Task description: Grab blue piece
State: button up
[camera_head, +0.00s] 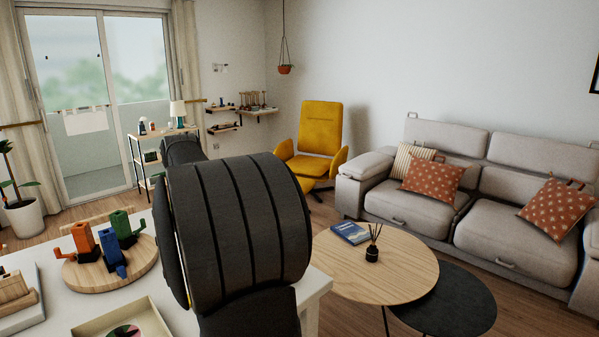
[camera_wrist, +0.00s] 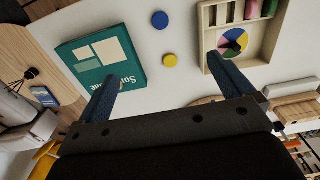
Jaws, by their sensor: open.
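A small round blue piece (camera_wrist: 160,19) lies flat on the white table in the wrist view, near the top edge. A similar yellow disc (camera_wrist: 170,60) lies just below it in the picture. My gripper (camera_wrist: 164,69) is open and empty, its two fingers apart, with the yellow disc showing between the tips and the blue disc beyond them. In the head view my arm hides the gripper and both discs. That view also shows a blue upright block figure (camera_head: 112,254) on a round wooden board (camera_head: 85,279), beside an orange one (camera_head: 83,238) and a green one (camera_head: 122,226).
A green book (camera_wrist: 123,75) lies left of the discs in the wrist view. A compartment tray (camera_wrist: 208,18) with a multicoloured wheel (camera_wrist: 232,42) stands to their right. The table between book and tray is otherwise clear. A round coffee table (camera_head: 385,270) and sofa (camera_head: 400,205) stand farther right.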

jog(key=c, duration=0.6)
notch_tip(320, 180, down, 18)
jog(key=n, duration=0.6)
jog(key=shift+f, duration=0.1)
jog(key=shift+a+f, duration=0.15)
jog(key=shift+f, duration=2.5)
